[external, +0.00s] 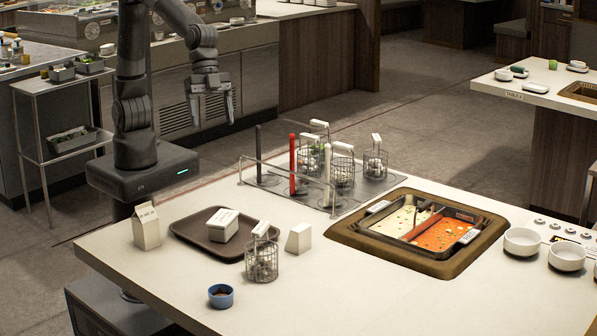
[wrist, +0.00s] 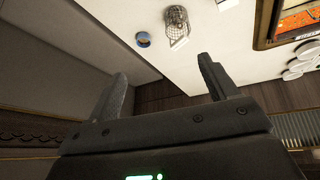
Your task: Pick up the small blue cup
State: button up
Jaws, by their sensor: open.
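The small blue cup (external: 221,296) stands upright on the white counter near its front edge in the external view, with something dark inside. It also shows in the wrist view (wrist: 143,39), small and far beyond the fingers. My gripper (external: 213,122) hangs in the air at the back left in the external view, pointing down, well away from the cup. Its two fingers are spread apart with nothing between them. In the wrist view, my gripper (wrist: 165,80) also shows open and empty.
A wire basket (external: 262,262) stands just behind and right of the cup. A brown tray (external: 185,228) with a white box, a milk carton (external: 146,227) and a white wedge-shaped block (external: 299,238) are nearby. A hot pot (external: 420,232) and a basket rack lie further right. The counter's front is clear.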

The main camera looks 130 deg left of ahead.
jog(key=w+d+f+m, duration=0.2)
jog(key=w+d+f, duration=0.75)
jog(key=w, duration=0.25)
jog(key=m, duration=0.2)
send_over(220, 291)
jog(key=shift+g, duration=0.4)
jog(key=f, duration=1.7)
jog(key=shift+d+f, duration=0.2)
jog(key=shift+f, duration=0.2)
jog(key=shift+x, duration=3.05)
jog(key=c, duration=1.1)
